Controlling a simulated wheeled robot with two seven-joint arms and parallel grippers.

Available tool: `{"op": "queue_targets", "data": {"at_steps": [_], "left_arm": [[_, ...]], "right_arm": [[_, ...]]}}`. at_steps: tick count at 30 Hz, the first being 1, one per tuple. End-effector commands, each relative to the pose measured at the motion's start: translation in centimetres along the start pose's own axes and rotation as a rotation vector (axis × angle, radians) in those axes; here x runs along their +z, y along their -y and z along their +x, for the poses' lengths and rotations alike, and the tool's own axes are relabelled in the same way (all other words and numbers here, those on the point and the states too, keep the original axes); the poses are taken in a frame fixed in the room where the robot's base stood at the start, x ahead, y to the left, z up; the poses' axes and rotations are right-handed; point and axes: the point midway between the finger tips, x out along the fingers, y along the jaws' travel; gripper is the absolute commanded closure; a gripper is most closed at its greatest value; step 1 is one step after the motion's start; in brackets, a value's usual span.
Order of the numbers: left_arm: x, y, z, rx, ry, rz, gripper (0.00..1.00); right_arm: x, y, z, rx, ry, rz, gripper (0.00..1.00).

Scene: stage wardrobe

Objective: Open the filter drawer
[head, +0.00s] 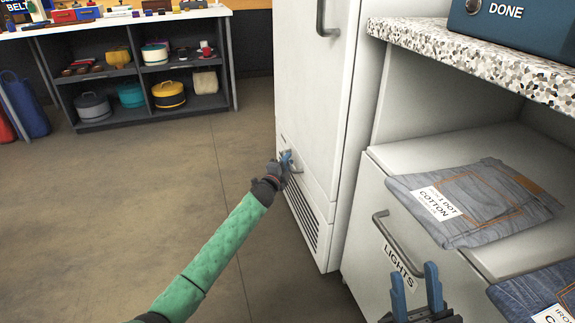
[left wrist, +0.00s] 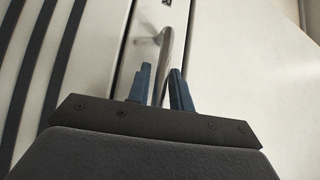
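A tall white cabinet (head: 315,95) stands in the middle of the head view. Its low front panel (head: 307,186) has dark slots below and a small metal handle; I read no filter label on it. My left gripper (head: 286,160) is at this handle. In the left wrist view the handle (left wrist: 166,48) runs between the two blue fingers of my left gripper (left wrist: 162,88), which look closed on it. The panel looks flush with the cabinet. My right gripper (head: 415,288) is open and empty, in front of the drawer labelled LIGHTS (head: 395,230).
Folded jeans (head: 480,200) lie on top of the LIGHTS drawer unit, with more jeans (head: 535,292) nearer. A speckled counter (head: 490,55) juts out above them. A shelf unit (head: 140,75) with hats stands at the back left. The floor (head: 130,180) left of the cabinet is clear.

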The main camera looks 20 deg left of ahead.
Motion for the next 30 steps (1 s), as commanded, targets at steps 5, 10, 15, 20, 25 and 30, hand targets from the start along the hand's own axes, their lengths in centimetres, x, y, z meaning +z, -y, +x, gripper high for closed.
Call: {"op": "queue_targets", "data": {"at_steps": [5,10,15,20,25,30], "left_arm": [[0.0,0.0,0.3,0.000,0.000,0.000,0.78],[0.0,0.0,0.3,0.000,0.000,0.000,0.78],[0.0,0.0,0.3,0.001,0.000,0.000,1.00],[0.0,0.0,0.3,0.001,0.000,0.000,1.00],[0.4,0.2,0.0,0.001,0.001,0.001,1.00],[1.5,0.5,-1.2,0.004,0.002,0.000,1.00]], "right_arm": [[0.2,-0.1,0.0,-0.006,0.005,-0.001,0.64],[0.2,-0.1,0.1,-0.006,0.005,-0.001,0.64],[0.2,-0.1,0.1,-0.005,0.004,-0.002,0.64],[0.2,-0.2,0.1,-0.005,0.003,-0.002,0.64],[-0.1,-0.1,0.5,-0.007,-0.004,-0.004,0.64],[-1.8,0.7,0.4,0.046,-0.037,0.007,0.64]]}}
